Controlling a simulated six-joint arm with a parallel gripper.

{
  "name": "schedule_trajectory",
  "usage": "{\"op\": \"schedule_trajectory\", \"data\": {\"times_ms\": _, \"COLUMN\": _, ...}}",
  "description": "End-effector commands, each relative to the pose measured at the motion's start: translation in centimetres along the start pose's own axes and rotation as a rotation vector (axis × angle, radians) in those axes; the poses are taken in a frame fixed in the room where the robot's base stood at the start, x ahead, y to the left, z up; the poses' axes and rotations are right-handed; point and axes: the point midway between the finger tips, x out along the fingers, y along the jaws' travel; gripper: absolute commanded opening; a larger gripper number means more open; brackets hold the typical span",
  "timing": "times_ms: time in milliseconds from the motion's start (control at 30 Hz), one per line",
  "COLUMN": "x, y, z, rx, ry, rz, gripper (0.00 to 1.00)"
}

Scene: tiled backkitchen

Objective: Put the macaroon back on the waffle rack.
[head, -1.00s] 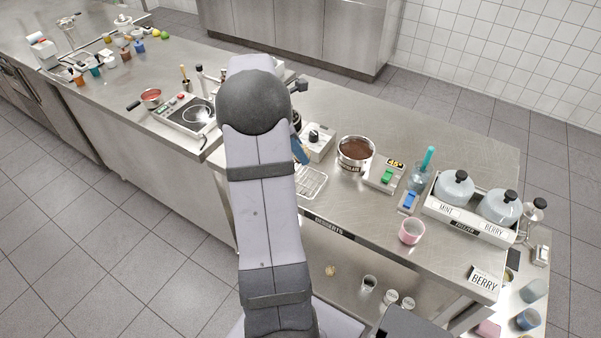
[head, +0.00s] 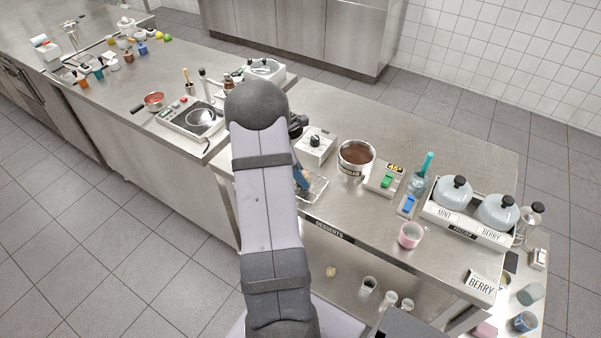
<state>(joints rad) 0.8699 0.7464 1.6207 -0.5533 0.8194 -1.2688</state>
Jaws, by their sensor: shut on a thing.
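The wire waffle rack (head: 316,188) lies near the front edge of the counter, above the "DESSERTS" label, partly hidden by my arm. My gripper (head: 303,184), with blue showing at its fingers, is low over the rack's left part. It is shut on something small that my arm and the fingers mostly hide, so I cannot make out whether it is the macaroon. I cannot tell whether the held thing touches the rack. A small beige lump (head: 331,271) lies on the lower shelf under the counter; I cannot tell what it is.
A white box with a black knob (head: 315,146) stands just behind the rack.

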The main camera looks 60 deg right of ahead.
Motion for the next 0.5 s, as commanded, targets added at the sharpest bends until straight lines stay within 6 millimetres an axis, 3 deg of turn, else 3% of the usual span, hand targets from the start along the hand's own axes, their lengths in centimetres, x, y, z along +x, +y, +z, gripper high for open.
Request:
{"op": "schedule_trajectory", "data": {"times_ms": 300, "x": 0.29, "y": 0.01, "z": -0.11, "rx": 0.0, "ry": 0.0, "rz": 0.0, "gripper": 0.12}}
{"op": "schedule_trajectory", "data": {"times_ms": 333, "x": 0.3, "y": 0.02, "z": -0.12, "rx": 0.0, "ry": 0.0, "rz": 0.0, "gripper": 0.36}}
{"op": "schedule_trajectory", "data": {"times_ms": 400, "x": 0.25, "y": 0.02, "z": -0.09, "rx": 0.0, "ry": 0.0, "rz": 0.001, "gripper": 0.52}}
{"op": "schedule_trajectory", "data": {"times_ms": 500, "x": 0.24, "y": 0.02, "z": -0.09, "rx": 0.0, "ry": 0.0, "rz": 0.0, "gripper": 0.52}}
